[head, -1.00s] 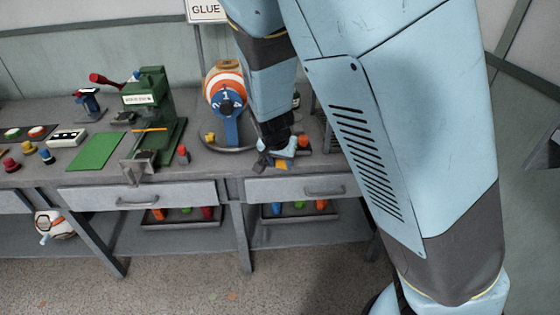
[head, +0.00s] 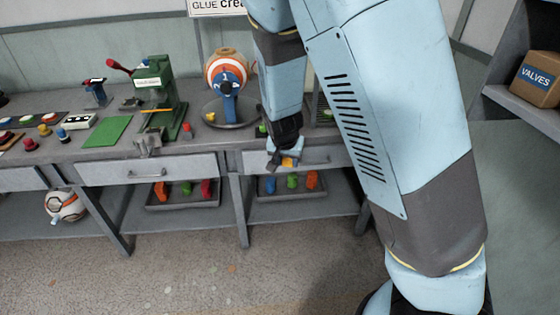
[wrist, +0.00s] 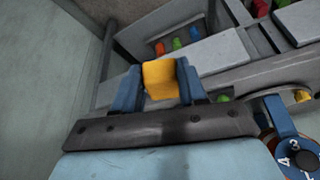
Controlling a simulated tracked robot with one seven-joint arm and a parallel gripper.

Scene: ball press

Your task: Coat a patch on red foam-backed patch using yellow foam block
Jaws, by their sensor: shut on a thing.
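My gripper (head: 285,160) is shut on the yellow foam block, which shows between its two blue fingers in the wrist view (wrist: 160,80). In the head view the gripper points down in front of the right drawer, by the bench's front edge. Small red pieces, one of them on a dark strip (head: 48,117), lie at the left of the bench, well away from the gripper. They are too small to tell which is the red foam-backed patch. The block's lower end is clear of any surface in the wrist view.
A green press (head: 158,90), a green mat (head: 107,131) and a striped ball (head: 227,68) on a blue stand are on the grey bench. Trays of coloured pieces (head: 183,195) sit on the lower shelf. A box marked VALVES (head: 538,77) is on a shelf at right.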

